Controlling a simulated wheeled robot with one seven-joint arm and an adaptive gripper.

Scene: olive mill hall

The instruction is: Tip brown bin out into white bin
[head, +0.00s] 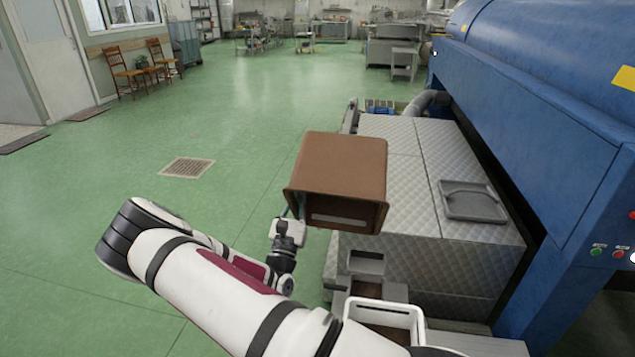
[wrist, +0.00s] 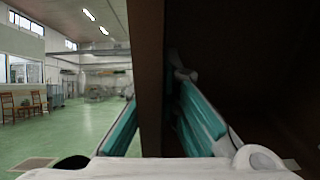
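The brown bin (head: 342,165) is held up in the air in the middle of the head view, strongly tilted, with its rim toward the near, lower side. Its contents cannot be made out. My gripper (head: 297,212) is shut on its wall at the lower left. In the wrist view, the brown bin's wall (wrist: 149,80) stands between the two teal-padded fingers, one on each side. The white bin (head: 418,322) stands at the bottom of the head view, below and nearer than the brown bin. My arm hides part of the white bin.
A quilted metal housing (head: 395,160) lies behind and beneath the brown bin, with a grey tray (head: 472,203) on top. A large blue machine (head: 545,100) borders the right. Green floor (head: 150,220) is open on the left, with a floor grate (head: 187,168).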

